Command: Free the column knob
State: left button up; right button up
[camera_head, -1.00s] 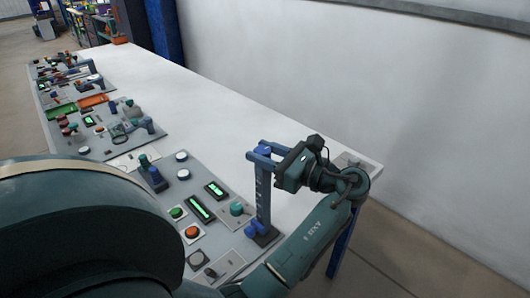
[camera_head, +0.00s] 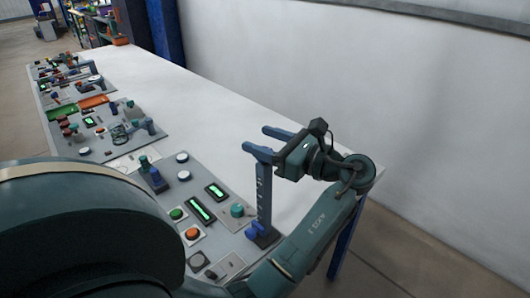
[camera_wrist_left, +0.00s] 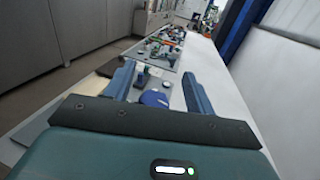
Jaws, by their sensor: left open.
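A blue-grey column (camera_head: 264,195) stands upright at the near right of the grey panel, with a blue part (camera_head: 255,230) low on it. My left gripper (camera_head: 263,139) is at the column's top, its two blue fingers spread wide. The nearer finger overlaps the column top, so no knob shows there in the head view. In the left wrist view, a round blue knob (camera_wrist_left: 155,99) lies between the open fingers, with gaps on both sides. The fingers (camera_wrist_left: 159,70) hold nothing. My right gripper is not in view.
The panel beside the column carries a teal knob (camera_head: 237,210), an orange button (camera_head: 192,233), green displays (camera_head: 201,208) and a blue joystick-like part (camera_head: 153,177). More panels line the white table (camera_head: 205,120) further back. The table's strip along the wall is clear.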

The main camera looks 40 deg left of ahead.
pick_arm(q)
notch_tip(320, 180, up, 7)
jog(key=shift+f, duration=0.1)
dwell(0.6)
